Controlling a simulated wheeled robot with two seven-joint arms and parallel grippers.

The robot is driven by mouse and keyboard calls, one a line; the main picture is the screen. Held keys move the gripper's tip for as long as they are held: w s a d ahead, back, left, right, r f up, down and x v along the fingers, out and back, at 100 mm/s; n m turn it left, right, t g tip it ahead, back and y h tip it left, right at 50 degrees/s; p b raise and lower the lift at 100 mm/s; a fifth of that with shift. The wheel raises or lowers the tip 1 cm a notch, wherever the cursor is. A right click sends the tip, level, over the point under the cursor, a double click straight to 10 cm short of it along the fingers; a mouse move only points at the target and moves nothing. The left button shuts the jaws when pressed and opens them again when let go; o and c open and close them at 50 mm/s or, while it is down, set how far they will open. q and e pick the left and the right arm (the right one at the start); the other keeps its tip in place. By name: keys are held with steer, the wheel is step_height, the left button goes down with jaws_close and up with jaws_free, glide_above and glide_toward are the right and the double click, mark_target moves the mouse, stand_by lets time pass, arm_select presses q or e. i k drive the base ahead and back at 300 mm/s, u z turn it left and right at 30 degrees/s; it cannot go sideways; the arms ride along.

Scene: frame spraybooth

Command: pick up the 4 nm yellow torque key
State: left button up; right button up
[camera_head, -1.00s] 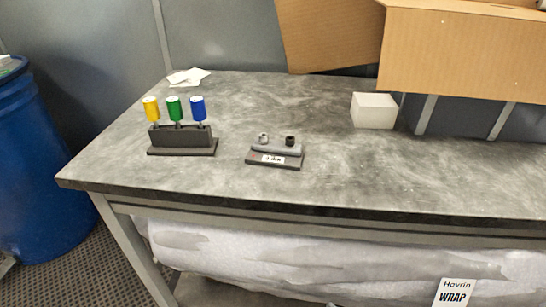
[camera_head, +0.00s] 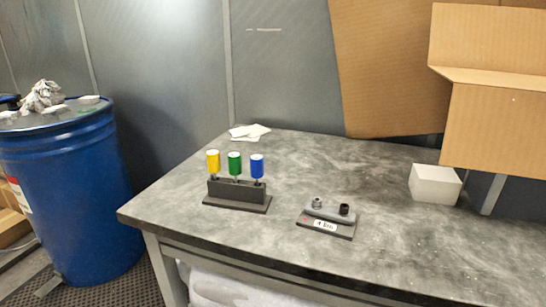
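The yellow torque key (camera_head: 213,162) stands upright at the left end of a dark holder (camera_head: 236,194) on the grey workbench. A green key (camera_head: 235,163) stands in the middle of the holder and a blue key (camera_head: 257,167) at its right end. Only the coloured handles and short shafts show above the holder; their lower ends are hidden in it. Neither of my grippers is in the view.
A small dark fixture (camera_head: 328,217) with two round fittings and a label sits right of the holder. A white block (camera_head: 435,185), white papers (camera_head: 249,132) and cardboard boxes (camera_head: 395,70) are farther back. A blue drum (camera_head: 75,190) stands left of the workbench (camera_head: 175,201).

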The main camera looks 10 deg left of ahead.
mark_target(213, 156)
steer(key=z, duration=0.2)
steer(key=i, duration=0.35)
steer(key=u, duration=0.95)
